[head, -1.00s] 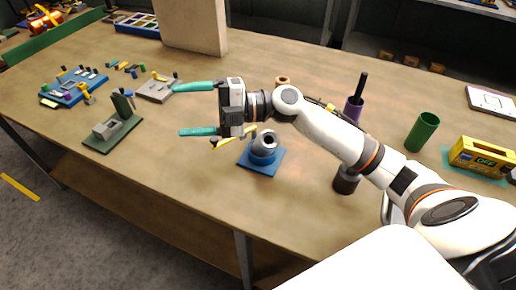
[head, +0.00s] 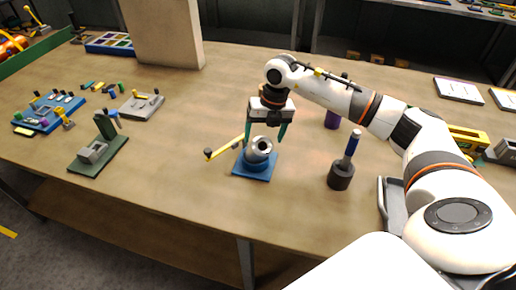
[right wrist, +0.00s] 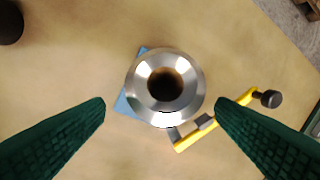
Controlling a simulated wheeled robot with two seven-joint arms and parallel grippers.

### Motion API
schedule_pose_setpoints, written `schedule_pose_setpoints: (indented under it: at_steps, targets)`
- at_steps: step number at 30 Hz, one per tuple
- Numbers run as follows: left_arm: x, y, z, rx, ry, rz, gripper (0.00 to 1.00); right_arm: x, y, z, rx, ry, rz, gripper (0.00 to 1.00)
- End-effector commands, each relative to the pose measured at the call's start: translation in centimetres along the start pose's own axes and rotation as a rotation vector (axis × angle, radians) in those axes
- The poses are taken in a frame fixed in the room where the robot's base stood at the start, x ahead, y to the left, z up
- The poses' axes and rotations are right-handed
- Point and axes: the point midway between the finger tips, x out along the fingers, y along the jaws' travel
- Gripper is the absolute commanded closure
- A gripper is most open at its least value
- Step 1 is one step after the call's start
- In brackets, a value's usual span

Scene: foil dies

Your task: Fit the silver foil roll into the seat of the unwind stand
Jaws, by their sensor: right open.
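The silver foil roll (head: 250,151) is a shiny ring-shaped piece with a dark central hole. It rests on a blue stand (head: 252,175) with a square base at mid-table. My right gripper (head: 265,131) points down over the roll, its two green fingers apart. In the right wrist view the roll (right wrist: 139,85) lies between the open fingers, with visible gaps on both sides. A green-based stand (head: 112,158) with a grey block and an upright stands to the left, empty. I cannot tell for sure which stand is the unwind stand. My left gripper is not in view.
A yellow bar with a black knob (head: 224,146) reaches out left of the blue stand. A dark cylinder with a blue handle (head: 341,177) stands to the right. A blue board with small parts (head: 44,122) and a grey plate (head: 141,107) are at the left. Table between the stands is clear.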

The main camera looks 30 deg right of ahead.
Motion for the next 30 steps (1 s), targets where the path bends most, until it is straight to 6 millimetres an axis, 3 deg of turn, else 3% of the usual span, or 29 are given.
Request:
schedule_pose_setpoints:
  at_steps: [5, 13, 22, 30]
  targets:
    - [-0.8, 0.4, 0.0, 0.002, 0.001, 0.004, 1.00, 1.2, -0.1, -0.1, 0.000, -0.003, 0.000, 0.21]
    - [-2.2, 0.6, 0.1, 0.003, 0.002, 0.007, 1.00, 5.0, -0.4, -0.3, 0.000, -0.002, -0.001, 0.21]
    - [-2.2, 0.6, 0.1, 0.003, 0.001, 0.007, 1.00, 5.7, -0.4, -0.3, -0.001, 0.000, -0.001, 0.21]
    - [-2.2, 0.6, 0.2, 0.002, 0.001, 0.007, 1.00, 5.7, -0.4, -0.3, -0.001, 0.001, -0.001, 0.65]
